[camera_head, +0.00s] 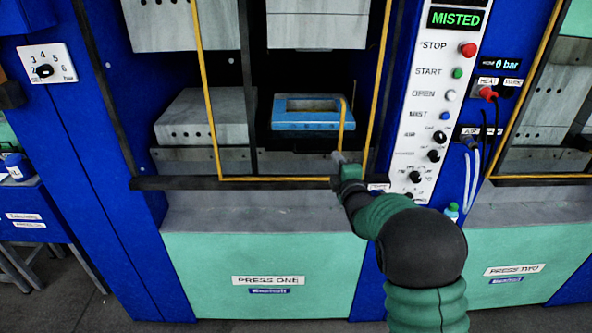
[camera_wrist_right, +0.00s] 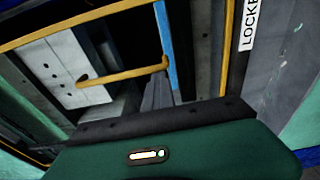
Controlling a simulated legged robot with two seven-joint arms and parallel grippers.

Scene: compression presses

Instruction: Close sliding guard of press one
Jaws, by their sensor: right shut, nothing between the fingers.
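Press one (camera_head: 268,281) stands in the middle of the head view, marked by its label. Its sliding guard, a yellow frame (camera_head: 208,95), stands across the right part of the press opening; the left part is uncovered. A yellow handle (camera_head: 342,122) rises near the frame's lower right; in the right wrist view the handle (camera_wrist_right: 122,75) crosses beyond my fingers. My right gripper (camera_head: 341,160) is shut and empty, at the frame's lower right just below the handle. Its grey fingers (camera_wrist_right: 158,92) also show in the wrist view. Contact with the handle cannot be told. My left gripper is out of view.
A blue mould (camera_head: 306,125) sits inside press one beside a grey block (camera_head: 205,117). A control panel (camera_head: 432,110) with a display reading MISTED stands to the right. Press two (camera_head: 515,269) is at the far right.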

